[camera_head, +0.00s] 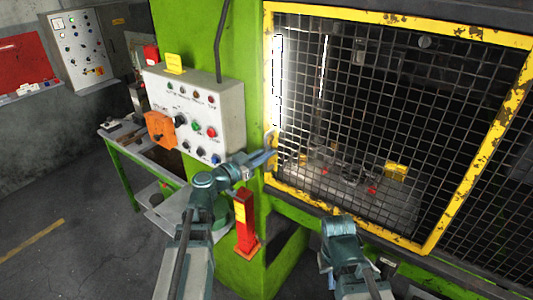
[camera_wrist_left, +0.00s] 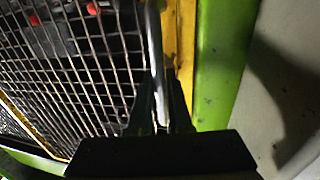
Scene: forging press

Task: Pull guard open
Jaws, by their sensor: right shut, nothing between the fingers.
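The guard (camera_head: 268,80) is a yellow-framed mesh panel with chipped paint, on the front of the green press. A pale upright bar handle (camera_head: 271,140) is on its left frame edge. My left gripper (camera_head: 270,156) is at this handle. In the left wrist view the handle bar (camera_wrist_left: 155,45) runs down between the two dark fingers (camera_wrist_left: 160,100), which lie close on both sides of it; whether they press on it is unclear. My right gripper (camera_head: 326,264) is low in front of the press, away from the guard, shut and empty, its fingers mostly hidden.
A control box (camera_head: 222,105) with buttons and an orange switch stands left of the guard. A red post (camera_head: 245,222) with a yellow label is below the left gripper. A green-framed table (camera_head: 125,150) stands further left. Open floor (camera_head: 60,230) lies at the left.

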